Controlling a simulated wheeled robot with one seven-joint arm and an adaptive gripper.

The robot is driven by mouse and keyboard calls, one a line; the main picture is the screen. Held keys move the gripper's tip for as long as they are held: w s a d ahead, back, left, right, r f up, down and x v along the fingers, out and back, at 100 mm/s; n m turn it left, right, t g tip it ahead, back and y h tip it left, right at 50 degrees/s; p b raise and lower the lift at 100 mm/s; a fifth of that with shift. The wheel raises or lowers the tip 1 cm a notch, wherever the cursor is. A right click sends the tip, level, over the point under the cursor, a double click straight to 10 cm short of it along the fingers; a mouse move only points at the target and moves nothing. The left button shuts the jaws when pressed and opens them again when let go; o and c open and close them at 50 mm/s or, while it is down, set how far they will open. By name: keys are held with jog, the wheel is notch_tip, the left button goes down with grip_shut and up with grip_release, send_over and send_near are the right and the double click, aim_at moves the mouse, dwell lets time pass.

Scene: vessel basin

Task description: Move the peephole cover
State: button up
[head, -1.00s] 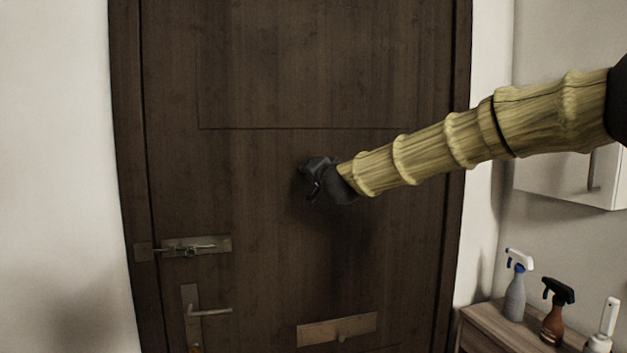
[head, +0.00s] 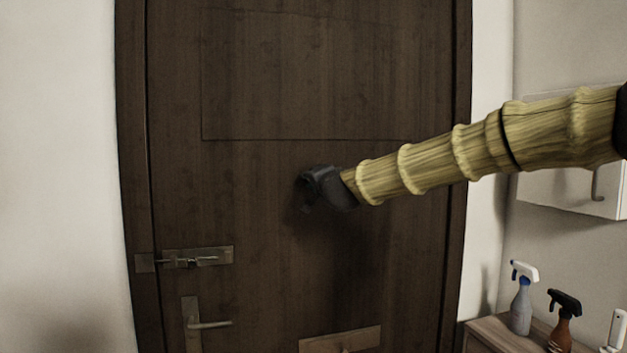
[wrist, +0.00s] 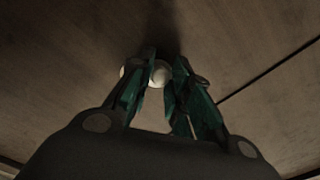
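My gripper (head: 306,187) is at the middle of the dark wooden door (head: 270,230), just below the horizontal panel line. In the wrist view its two dark teal fingers (wrist: 164,62) are a little apart, with a narrow gap between them. A small pale round piece (wrist: 161,74), seemingly the peephole or its cover, shows in that gap on the door face. Another pale bit shows just left of the left finger, which hides what lies between. I cannot tell whether either finger touches it. In the head view my gripper hides the peephole and its cover.
A slide latch (head: 196,258) and a lever handle (head: 207,324) are on the door's left side. A mail slot plate (head: 340,341) is low in the middle. Spray bottles (head: 522,300) stand on a wooden cabinet (head: 486,331) at right, below a white wall cabinet (head: 565,190).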

jog(key=shift+o, duration=1.2)
jog(key=shift+s, duration=0.1)
jog(key=v, duration=1.2)
